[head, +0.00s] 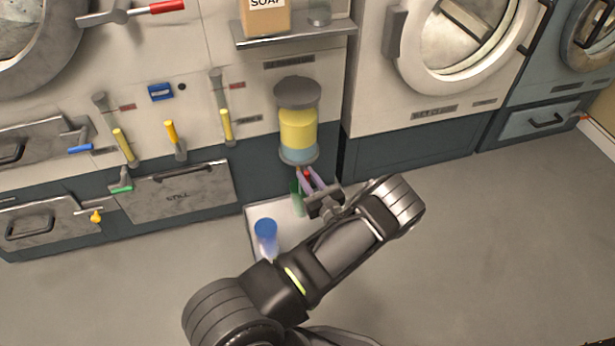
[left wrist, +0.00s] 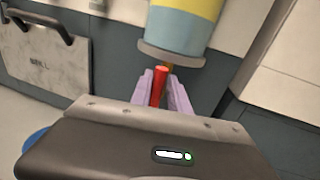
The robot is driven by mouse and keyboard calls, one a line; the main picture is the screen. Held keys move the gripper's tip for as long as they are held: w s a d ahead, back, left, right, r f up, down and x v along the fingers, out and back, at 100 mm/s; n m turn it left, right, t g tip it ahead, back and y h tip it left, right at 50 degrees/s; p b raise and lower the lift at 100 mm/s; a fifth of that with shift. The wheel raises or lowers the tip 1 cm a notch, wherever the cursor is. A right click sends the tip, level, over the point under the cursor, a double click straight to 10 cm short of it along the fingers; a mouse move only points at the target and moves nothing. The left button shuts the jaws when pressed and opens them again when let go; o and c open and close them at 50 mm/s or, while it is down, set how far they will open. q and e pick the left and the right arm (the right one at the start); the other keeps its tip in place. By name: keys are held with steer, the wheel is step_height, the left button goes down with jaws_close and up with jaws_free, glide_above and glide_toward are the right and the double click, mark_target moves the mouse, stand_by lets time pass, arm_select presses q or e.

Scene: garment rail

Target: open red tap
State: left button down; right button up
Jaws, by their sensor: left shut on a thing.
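The red tap (left wrist: 159,86) sits under the clear dispenser (head: 297,130), which holds yellow liquid over blue. My left gripper (head: 311,180) reaches in from the front. In the left wrist view its two lilac fingers (left wrist: 163,88) lie one on each side of the red tap handle, shut on it. In the head view only a small red spot of the tap shows between the fingers. The dispenser's base (left wrist: 172,52) is just above the fingertips. My right gripper is not in view.
A white tray (head: 257,212) below the dispenser holds a blue cup (head: 266,238) and a green item (head: 297,198) partly hidden by my gripper. A shelf with a soap box (head: 266,17) is above. Levers with yellow handles (head: 226,125) are at the left. Floor at the right is clear.

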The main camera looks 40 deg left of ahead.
arm_select(q)
steer(key=shift+n, duration=0.5)
steer(key=c, duration=1.3)
jaws_free()
steer(key=p+v, duration=0.2)
steer(key=v, duration=0.5)
steer(key=shift+s+d, duration=0.15)
steer(key=shift+d, duration=0.2)
